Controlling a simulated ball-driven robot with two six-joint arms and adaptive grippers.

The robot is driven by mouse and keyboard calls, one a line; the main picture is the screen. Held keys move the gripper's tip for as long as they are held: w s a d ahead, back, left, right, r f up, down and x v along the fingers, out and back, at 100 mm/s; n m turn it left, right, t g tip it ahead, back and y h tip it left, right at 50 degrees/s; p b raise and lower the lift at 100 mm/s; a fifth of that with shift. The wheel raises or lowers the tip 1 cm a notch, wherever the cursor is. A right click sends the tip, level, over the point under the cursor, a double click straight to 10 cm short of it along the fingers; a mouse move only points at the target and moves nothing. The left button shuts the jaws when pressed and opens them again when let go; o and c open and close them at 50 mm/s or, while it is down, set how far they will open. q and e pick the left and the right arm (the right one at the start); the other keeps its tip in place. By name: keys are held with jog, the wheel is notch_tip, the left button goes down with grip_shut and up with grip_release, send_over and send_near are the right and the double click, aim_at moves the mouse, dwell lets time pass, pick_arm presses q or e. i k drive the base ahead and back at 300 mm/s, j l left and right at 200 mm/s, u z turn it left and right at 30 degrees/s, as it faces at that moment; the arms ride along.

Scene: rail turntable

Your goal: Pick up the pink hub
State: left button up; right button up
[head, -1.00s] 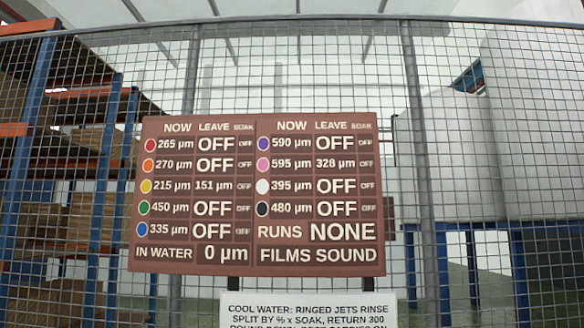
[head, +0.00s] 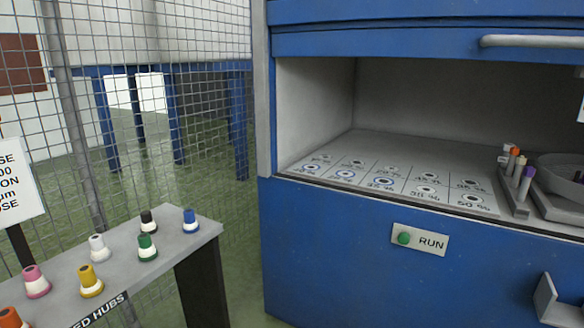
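The pink hub (head: 36,282) stands upright on a grey bench (head: 176,256) at the lower left of the head view. It has a pink top and a pale band around its lower part. The yellow hub (head: 90,282) is just right of it, and an orange hub (head: 10,317) is nearer, cut off by the frame edge. Neither of my grippers is in view.
White (head: 99,248), black (head: 148,222), green (head: 147,247) and blue (head: 190,220) hubs share the bench. A blue cabinet (head: 330,250) with an open bay and a RUN button (head: 404,239) stands right. Wire mesh fence (head: 160,120) runs behind the bench.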

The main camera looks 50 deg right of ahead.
aim_at(38, 286)
jog(key=z, duration=0.75)
jog(key=i+l+z, duration=0.15)
jog(key=z, duration=0.25)
jog(key=i+z, duration=0.45)
jog(key=k+l, duration=0.05)
